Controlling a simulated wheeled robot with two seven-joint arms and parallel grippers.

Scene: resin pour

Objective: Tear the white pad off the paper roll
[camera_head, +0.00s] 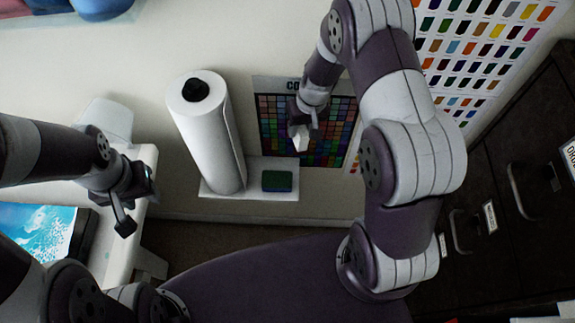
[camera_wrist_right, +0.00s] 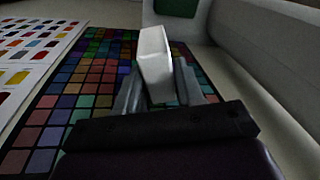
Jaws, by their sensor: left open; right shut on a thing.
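The white paper roll (camera_head: 205,140) stands upright on a small white wall shelf (camera_head: 262,193), with a dark knob on its top. My right gripper (camera_head: 302,130) is to the right of the roll, in front of the colour chart, with its fingers pointing down. It is shut on a small white pad (camera_wrist_right: 155,58), which sticks out beyond the fingertips. In the head view the pad (camera_head: 300,140) is apart from the roll. My left gripper (camera_head: 138,208) is open and empty near the edge of the white table at left.
A green sponge (camera_head: 277,181) lies on the shelf beside the roll. A colour chart (camera_head: 335,125) hangs behind my right gripper. A white table (camera_head: 120,240) with a blue picture (camera_head: 40,230) is at left. Dark drawers (camera_head: 500,215) with handles stand at right.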

